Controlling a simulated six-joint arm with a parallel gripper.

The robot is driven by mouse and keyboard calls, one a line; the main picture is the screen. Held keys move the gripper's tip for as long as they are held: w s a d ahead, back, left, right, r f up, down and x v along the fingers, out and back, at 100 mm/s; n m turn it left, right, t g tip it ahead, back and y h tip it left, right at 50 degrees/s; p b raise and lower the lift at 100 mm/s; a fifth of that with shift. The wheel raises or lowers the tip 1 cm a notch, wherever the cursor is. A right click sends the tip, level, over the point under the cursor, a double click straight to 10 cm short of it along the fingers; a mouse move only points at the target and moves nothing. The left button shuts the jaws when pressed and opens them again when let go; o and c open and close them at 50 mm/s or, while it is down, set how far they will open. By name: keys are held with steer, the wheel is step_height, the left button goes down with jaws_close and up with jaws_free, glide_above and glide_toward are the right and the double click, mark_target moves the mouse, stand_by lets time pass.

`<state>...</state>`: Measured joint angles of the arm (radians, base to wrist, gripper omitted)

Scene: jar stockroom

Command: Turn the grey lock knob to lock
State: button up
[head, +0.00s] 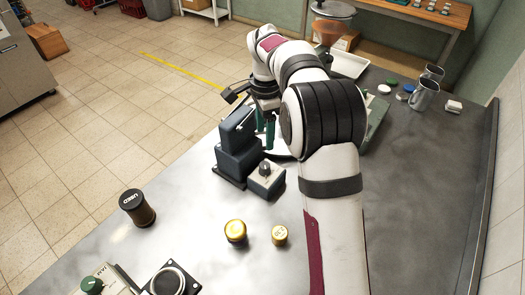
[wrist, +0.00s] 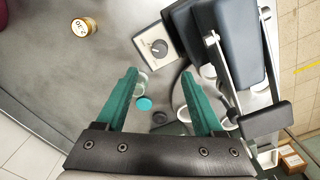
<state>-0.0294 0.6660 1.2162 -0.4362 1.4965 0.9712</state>
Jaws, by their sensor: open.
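The grey lock knob (head: 264,168) sits on top of a small pale-topped box (head: 269,186) beside a dark lever machine (head: 238,150). In the wrist view the knob (wrist: 159,47) shows from above on its light panel, with small markings too blurred to read. My gripper (wrist: 160,78) has two teal fingers, spread apart with nothing held between them. The knob lies beyond the fingertips in that view, and neither finger appears to touch it. In the head view my gripper (head: 266,133) is behind the knob box, partly hidden by the machine and my arm.
A green knob (head: 92,286) is at the lower left. The machine's lever frame (wrist: 235,85) is close to my right finger.

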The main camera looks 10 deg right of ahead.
mark_target(265, 165)
step_height(265, 165, down, 12)
steer(key=shift+r, duration=0.1)
jaws_close()
stand_by(0.4)
